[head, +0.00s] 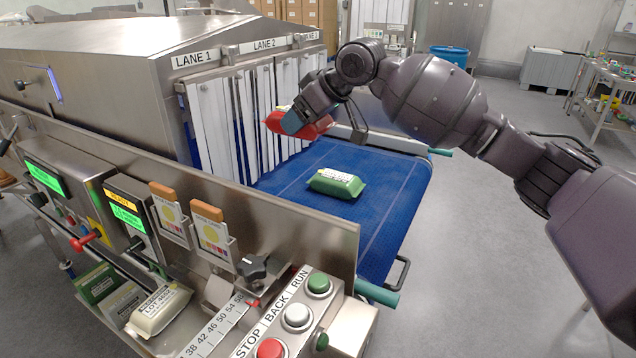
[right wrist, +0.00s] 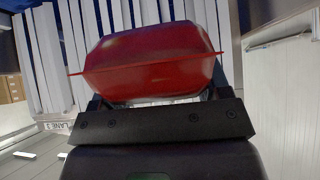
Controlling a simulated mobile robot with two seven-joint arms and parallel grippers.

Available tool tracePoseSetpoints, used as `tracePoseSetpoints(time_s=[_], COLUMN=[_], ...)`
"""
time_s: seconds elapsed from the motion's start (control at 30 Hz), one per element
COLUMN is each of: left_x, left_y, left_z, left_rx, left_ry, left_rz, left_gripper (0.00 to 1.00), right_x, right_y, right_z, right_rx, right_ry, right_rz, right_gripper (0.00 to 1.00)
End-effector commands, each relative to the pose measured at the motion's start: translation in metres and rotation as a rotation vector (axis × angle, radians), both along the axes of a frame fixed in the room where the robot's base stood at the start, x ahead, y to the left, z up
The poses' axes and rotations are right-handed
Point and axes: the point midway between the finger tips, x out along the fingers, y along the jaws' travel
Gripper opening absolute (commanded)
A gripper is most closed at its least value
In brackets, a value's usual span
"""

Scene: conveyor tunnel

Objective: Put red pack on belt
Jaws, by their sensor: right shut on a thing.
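My right gripper (head: 312,112) is shut on the red pack (head: 276,121), holding it in front of the white strip curtain at the tunnel mouth. In the right wrist view the red pack (right wrist: 145,60) sits across the fingers and hides their tips, with the curtain strips behind it. The blue belt (head: 393,185) runs out of the tunnel below the pack. The pack looks to be above the belt; the exact gap cannot be told. A green pack (head: 337,183) lies on the belt, nearer the front. My left gripper is not in view.
The metal tunnel (head: 110,60) carries signs for LANE 1, LANE 2 and a third lane. A metal side panel (head: 290,225) edges the belt at the front. Bare belt lies around the green pack.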

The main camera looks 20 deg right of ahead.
Motion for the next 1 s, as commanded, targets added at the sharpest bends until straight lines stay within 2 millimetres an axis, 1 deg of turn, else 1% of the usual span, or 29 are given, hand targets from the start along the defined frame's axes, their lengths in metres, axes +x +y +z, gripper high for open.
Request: tracePoseSetpoints(time_s=[0.07, 0.17, 0.4, 0.6, 0.7, 0.8, 1.0], left_x=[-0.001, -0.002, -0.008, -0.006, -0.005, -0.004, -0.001], left_y=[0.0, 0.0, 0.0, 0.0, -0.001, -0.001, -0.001], left_z=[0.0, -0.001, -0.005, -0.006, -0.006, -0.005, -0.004], left_rx=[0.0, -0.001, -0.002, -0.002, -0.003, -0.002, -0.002], left_ry=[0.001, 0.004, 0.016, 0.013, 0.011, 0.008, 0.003], left_rz=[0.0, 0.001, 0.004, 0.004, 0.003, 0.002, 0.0], left_gripper=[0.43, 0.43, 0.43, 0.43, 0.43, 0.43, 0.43], right_x=[0.0, 0.0, 0.0, 0.0, 0.0, 0.0, 0.0], right_y=[0.0, 0.0, 0.0, 0.0, 0.0, 0.0, 0.0], right_z=[-0.001, -0.013, -0.063, -0.105, -0.122, -0.135, -0.144], right_rx=[0.0, 0.001, 0.0, 0.001, 0.001, 0.001, 0.001], right_ry=[-0.001, 0.0, 0.002, 0.003, 0.001, 0.0, -0.001], right_rz=[-0.001, -0.001, 0.0, 0.0, -0.001, -0.001, 0.0], right_gripper=[0.28, 0.28, 0.28, 0.28, 0.28, 0.28, 0.28])
